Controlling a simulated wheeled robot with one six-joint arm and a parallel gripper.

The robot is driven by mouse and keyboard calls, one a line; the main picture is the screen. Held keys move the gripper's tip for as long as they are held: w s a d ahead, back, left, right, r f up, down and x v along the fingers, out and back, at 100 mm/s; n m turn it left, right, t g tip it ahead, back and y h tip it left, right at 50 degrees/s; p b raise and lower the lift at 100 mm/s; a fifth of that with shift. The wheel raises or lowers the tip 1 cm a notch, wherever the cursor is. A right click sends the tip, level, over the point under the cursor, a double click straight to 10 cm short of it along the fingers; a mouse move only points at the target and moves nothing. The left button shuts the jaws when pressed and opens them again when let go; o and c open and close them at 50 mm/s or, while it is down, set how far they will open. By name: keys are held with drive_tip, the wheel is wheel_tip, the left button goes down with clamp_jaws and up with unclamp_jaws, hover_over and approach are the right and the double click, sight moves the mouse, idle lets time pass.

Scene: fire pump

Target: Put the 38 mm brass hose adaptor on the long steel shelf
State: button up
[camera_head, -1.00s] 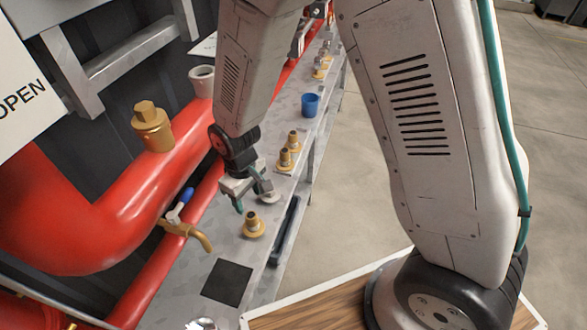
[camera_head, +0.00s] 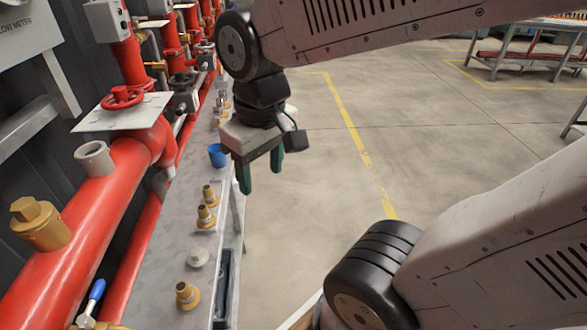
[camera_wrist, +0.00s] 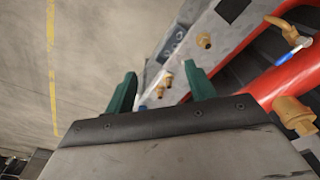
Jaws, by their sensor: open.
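The long steel shelf (camera_head: 165,235) runs along the red pipe at left in the head view. Several brass adaptors stand on it: one (camera_head: 187,295) near the front, and two close together (camera_head: 206,217) (camera_head: 209,194) farther along. I cannot tell which is 38 mm. My gripper (camera_head: 260,182) is open and empty, fingers pointing down, above and right of the shelf's outer edge. In the wrist view my gripper (camera_wrist: 161,92) shows its two green fingers apart, with small brass adaptors (camera_wrist: 167,78) beyond them and another adaptor (camera_wrist: 204,40) on the shelf.
A pale round disc (camera_head: 197,258) and a blue cup (camera_head: 217,155) are on the shelf. A dark tray (camera_head: 222,285) lies along its outer side. Red pipes with a brass plug (camera_head: 40,224) and a blue-handled tap (camera_head: 96,290) border it. Open floor (camera_head: 310,230) is at right.

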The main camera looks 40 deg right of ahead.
drive_tip(key=s+d+r+m, duration=0.1)
drive_tip(key=s+d+r, duration=0.1)
drive_tip(key=s, duration=0.4)
drive_tip(key=shift+r, duration=0.1)
idle(1.0)
